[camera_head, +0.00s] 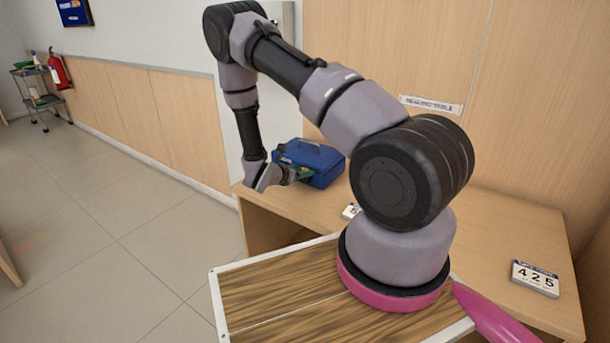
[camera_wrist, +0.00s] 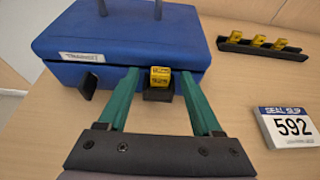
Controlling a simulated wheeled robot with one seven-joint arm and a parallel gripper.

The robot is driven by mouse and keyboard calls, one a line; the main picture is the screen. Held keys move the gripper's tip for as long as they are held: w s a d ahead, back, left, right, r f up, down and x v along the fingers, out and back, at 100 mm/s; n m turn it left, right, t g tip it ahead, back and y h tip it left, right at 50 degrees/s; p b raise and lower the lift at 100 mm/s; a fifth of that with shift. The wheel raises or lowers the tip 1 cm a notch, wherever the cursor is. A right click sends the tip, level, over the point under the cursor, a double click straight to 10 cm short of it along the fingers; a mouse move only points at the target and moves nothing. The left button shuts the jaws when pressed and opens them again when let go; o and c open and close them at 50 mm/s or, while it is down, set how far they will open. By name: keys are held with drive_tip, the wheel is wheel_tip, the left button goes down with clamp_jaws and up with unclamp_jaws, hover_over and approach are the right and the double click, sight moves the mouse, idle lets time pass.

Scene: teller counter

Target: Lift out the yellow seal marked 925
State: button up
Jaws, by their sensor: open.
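A yellow seal (camera_wrist: 160,76) sits upright in a small black holder at the front of the blue box (camera_wrist: 75,45). Its marking is too small to read surely. My gripper (camera_wrist: 158,82) is open, its green fingers on either side of the seal and apart from it. The fingertips reach close to the box front. Several yellow seals (camera_wrist: 257,40) stand in a black rack (camera_wrist: 285,50) at the back right; their markings are unreadable. In the head view the blue box (camera_head: 318,160) is on the counter beside my gripper (camera_head: 298,174); the seal is hidden there.
A white card reading SEAL SLIP 592 (camera_wrist: 291,126) stands on the counter right of my gripper. In the head view, a card reading 425 (camera_head: 535,278) is at the right, and another small card (camera_head: 350,211) is partly hidden by my arm. The counter between box and rack is clear.

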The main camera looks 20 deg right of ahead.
drive_tip(key=shift+c, duration=0.3)
clamp_jaws()
drive_tip(key=shift+r, duration=0.1)
